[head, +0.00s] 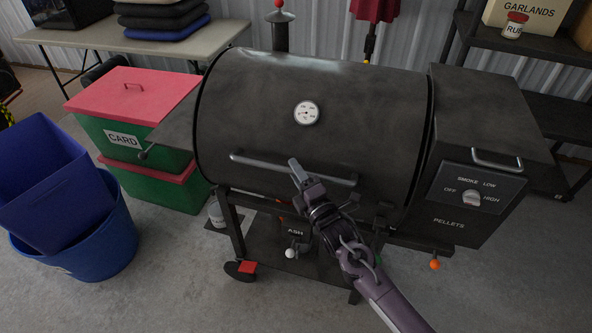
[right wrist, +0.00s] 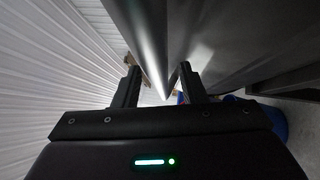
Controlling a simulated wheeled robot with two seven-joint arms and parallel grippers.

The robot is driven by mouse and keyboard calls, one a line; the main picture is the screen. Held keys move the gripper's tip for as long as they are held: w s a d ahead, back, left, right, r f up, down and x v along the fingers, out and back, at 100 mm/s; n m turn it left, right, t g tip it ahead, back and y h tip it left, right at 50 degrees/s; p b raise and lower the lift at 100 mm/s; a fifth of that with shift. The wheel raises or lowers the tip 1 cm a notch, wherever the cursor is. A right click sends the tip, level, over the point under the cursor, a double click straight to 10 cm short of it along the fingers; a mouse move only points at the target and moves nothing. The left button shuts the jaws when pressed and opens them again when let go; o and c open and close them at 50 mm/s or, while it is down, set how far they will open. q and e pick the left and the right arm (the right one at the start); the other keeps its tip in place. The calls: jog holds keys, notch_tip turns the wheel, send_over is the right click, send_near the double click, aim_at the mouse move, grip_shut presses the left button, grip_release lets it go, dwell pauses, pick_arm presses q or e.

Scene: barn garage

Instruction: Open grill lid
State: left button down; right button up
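The grill (head: 310,120) is a dark barrel-shaped pellet grill. Its lid (head: 250,100) is down and has a round white dial on it. A grey bar handle (head: 262,164) runs across the lower front of the lid. My left gripper is out of view.
A pellet hopper (head: 475,165) with a knob joins the grill's right side. Red-lidded green boxes (head: 130,120) and blue tubs (head: 75,235) stand to the left. A table (head: 130,42) with cushions and a shelf (head: 520,45) are behind. Floor is bare at lower right.

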jog(key=shift+w+a+r, duration=0.1)
jog(key=shift+w+a, duration=0.05)
jog(key=shift+w, duration=0.1)
grip_shut()
